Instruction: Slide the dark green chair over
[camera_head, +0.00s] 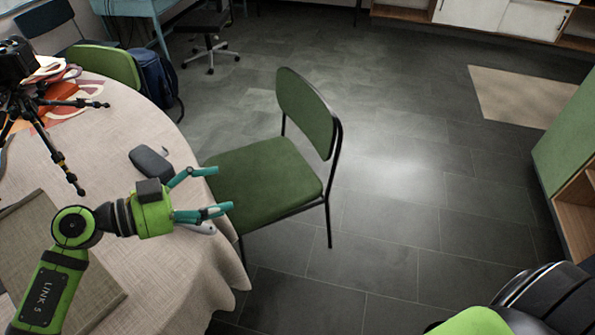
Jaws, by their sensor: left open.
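The dark green chair (262,178) stands upright on the floor to the right of the round table, its seat towards the table and its backrest (306,110) on the right. It has thin black legs. My left gripper (222,190) is open and empty, its teal fingers pointing right over the table's edge, overlapping the left edge of the seat in the picture. I cannot tell whether they touch the seat. My right gripper is not in view; only a part of my own body shows at the lower right.
The round table (170,275) with a pale cloth fills the left. It holds a black tripod (45,125), a dark grey case (150,163) and a mat. Another green chair (108,66) and a blue backpack (155,78) stand behind it. The floor (400,190) right of the chair is clear.

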